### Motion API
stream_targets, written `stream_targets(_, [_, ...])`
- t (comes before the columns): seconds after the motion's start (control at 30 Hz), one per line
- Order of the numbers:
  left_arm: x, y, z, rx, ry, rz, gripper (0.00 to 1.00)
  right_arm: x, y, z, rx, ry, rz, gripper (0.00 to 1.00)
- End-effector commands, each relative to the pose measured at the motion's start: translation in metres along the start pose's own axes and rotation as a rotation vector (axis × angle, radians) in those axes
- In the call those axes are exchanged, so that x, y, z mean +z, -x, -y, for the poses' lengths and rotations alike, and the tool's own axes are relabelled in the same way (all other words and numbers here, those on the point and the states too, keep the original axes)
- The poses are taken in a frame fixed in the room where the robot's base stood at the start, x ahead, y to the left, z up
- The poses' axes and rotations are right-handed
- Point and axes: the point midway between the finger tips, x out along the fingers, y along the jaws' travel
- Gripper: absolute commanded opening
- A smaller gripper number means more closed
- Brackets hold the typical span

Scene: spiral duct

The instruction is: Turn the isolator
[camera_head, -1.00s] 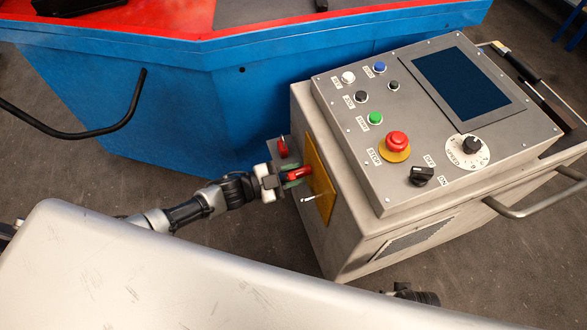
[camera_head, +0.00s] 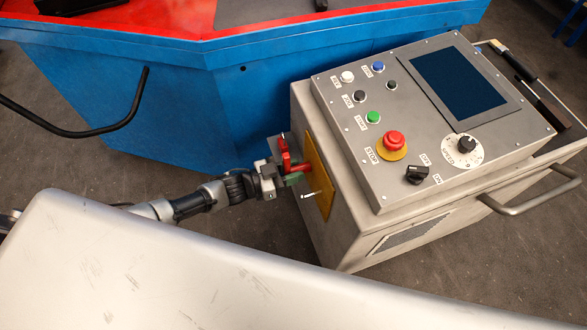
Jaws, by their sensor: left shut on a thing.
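The isolator is a red rotary handle (camera_head: 285,157) on a yellow plate (camera_head: 319,185), on the left side wall of the grey control cabinet (camera_head: 345,225). Its red grip shows upright, with a red shaft running to the plate. My left gripper (camera_head: 286,177) reaches in from the left, shut on the handle, with a green pad showing just below the red shaft. The gripper hides the lower part of the handle. My right gripper is not in view.
The cabinet's sloped panel (camera_head: 405,110) carries buttons, a red stop button (camera_head: 393,141), knobs and a dark screen. A blue machine (camera_head: 180,110) with a black handle stands behind. A large pale surface (camera_head: 150,265) fills the lower left.

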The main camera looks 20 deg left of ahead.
Motion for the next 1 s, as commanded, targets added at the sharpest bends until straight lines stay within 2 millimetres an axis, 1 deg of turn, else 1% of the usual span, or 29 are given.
stream_targets(0.37, [0.001, 0.001, 0.0, -0.001, 0.008, 0.003, 0.0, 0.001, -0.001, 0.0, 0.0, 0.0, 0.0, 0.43])
stream_targets(0.4, [0.001, 0.001, 0.0, -0.001, 0.008, 0.003, 0.33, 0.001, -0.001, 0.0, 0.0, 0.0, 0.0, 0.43])
stream_targets(0.47, [0.001, 0.001, 0.0, -0.001, 0.008, 0.003, 0.42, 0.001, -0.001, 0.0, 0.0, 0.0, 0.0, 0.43])
stream_targets(0.5, [0.001, 0.001, 0.0, -0.001, 0.008, 0.003, 0.45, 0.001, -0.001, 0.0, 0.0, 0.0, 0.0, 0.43])
stream_targets(0.8, [0.001, 0.003, 0.0, -0.001, 0.006, 0.002, 0.45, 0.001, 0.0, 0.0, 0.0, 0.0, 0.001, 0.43])
stream_targets(0.87, [0.001, 0.008, 0.0, -0.001, 0.006, 0.002, 0.45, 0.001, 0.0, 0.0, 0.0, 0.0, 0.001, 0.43])
stream_targets(0.97, [0.001, 0.023, 0.0, -0.001, 0.007, 0.004, 0.45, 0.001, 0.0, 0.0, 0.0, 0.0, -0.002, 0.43])
stream_targets(1.0, [0.001, 0.031, 0.0, -0.002, 0.007, 0.006, 0.45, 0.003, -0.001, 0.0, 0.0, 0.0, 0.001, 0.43])
